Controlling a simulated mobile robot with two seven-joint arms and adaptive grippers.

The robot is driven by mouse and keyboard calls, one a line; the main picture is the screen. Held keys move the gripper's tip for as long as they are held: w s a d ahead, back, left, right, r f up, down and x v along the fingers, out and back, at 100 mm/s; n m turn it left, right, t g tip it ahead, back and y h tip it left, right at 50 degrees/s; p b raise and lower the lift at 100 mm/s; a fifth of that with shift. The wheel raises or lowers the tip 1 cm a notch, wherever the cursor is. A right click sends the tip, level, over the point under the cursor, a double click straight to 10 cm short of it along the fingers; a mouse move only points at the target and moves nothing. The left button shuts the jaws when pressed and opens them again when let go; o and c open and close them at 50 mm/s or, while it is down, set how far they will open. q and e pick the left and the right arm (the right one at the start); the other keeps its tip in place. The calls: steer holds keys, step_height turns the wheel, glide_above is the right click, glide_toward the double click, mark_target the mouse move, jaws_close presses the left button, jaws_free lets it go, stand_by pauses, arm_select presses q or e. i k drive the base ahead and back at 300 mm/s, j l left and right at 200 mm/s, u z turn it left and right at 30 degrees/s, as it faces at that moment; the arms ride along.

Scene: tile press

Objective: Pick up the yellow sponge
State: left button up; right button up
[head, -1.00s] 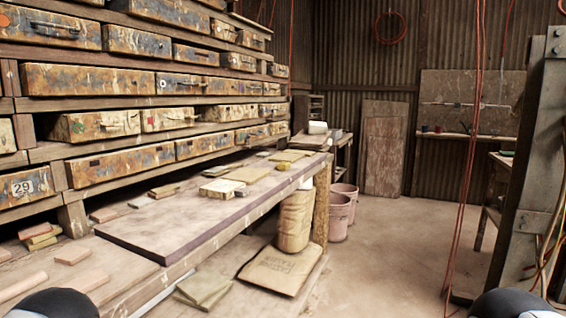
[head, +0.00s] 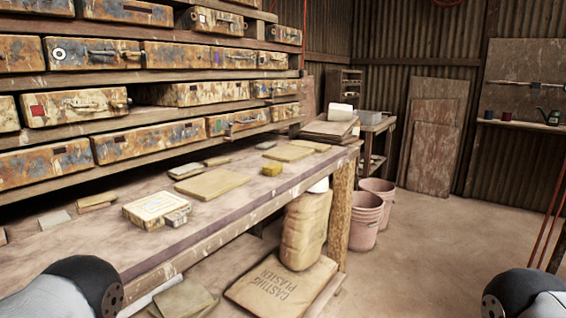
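A small yellow block (head: 272,169), which looks like the yellow sponge, lies on the long wooden workbench (head: 205,222) near its front edge, toward the far end. It is small in the head view, and its texture cannot be made out. Nothing touches it. Parts of my two arms show at the bottom left and bottom right corners. Both grippers are outside the view, so their state is hidden.
A cream box (head: 154,207) and flat tiles (head: 212,184) lie on the bench. Shelves of worn drawers (head: 165,93) rise behind it. A plaster sack (head: 281,285) lies low under the bench. Pink buckets (head: 367,215) stand past its end. The floor (head: 440,250) at right is open.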

mark_target(271, 169)
steer(key=i+l+u, duration=0.1)
steer(key=i+l, duration=0.4)
steer(key=i+l+u, duration=0.1)
steer(key=i+l, duration=0.4)
steer(key=l, duration=0.15)
